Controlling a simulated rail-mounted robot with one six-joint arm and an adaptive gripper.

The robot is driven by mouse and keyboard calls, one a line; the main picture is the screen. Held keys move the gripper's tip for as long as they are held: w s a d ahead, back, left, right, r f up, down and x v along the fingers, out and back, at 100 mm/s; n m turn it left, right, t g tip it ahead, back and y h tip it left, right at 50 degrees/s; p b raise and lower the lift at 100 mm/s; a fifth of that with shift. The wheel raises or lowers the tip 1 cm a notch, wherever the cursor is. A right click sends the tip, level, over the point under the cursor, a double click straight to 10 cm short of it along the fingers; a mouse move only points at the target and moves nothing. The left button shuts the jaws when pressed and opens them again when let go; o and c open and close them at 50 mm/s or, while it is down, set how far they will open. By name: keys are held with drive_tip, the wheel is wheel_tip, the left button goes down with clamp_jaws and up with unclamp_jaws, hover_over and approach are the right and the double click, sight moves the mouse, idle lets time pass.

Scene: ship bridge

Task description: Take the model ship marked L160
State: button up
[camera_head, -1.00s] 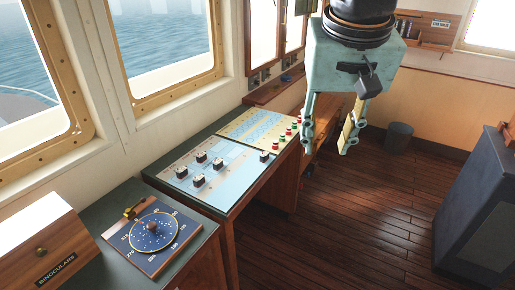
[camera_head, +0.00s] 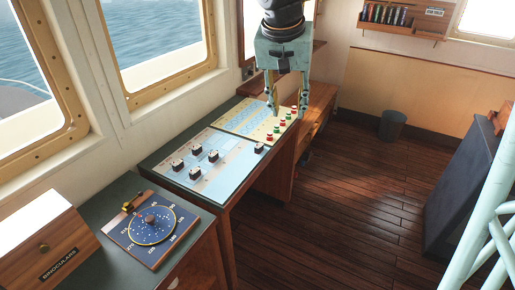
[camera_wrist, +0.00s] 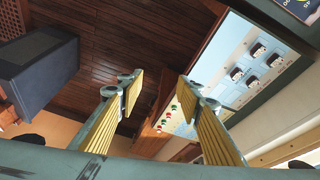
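I cannot make out a model ship or an L160 mark in either view. My gripper (camera_head: 287,110) hangs in front of the far end of the console, its fingers pointing down. In the wrist view my gripper (camera_wrist: 160,90) has its two yellow-padded fingers wide apart with nothing between them. Several small dark blocks (camera_head: 196,149) stand on the console's light blue panel (camera_head: 228,172); they are too small to identify and also show in the wrist view (camera_wrist: 259,49).
A chart-like dial board (camera_head: 152,219) and a wooden binoculars box (camera_head: 45,245) are at the near left. Red and green buttons (camera_head: 276,128) line the far panel. A bin (camera_head: 392,124) stands on the floor by the wall. A dark cabinet (camera_head: 465,195) is at right. The wooden floor between is clear.

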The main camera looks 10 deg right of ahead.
drive_tip(key=w+a+f+m+p, duration=0.1)
drive_tip(key=w+f, duration=0.4)
drive_tip(key=w, duration=0.3)
drive_tip(key=w+a+f+m+p, duration=0.1)
drive_tip(key=w+f+p, duration=0.1)
drive_tip(key=w+f, duration=0.35)
drive_tip(key=m+h+p, duration=0.1)
drive_tip(key=m+p, duration=0.1)
approach(257, 145)
drive_tip(key=v, duration=0.3)
drive_tip(key=shift+r, duration=0.15)
drive_tip(key=shift+p+x, duration=0.3)
drive_tip(key=shift+x, duration=3.95)
drive_tip(key=shift+p+x, duration=0.6)
drive_tip(key=shift+x, duration=2.05)
drive_tip(key=shift+s, duration=0.1)
drive_tip(key=shift+c, duration=0.7)
drive_tip(key=c, duration=0.7)
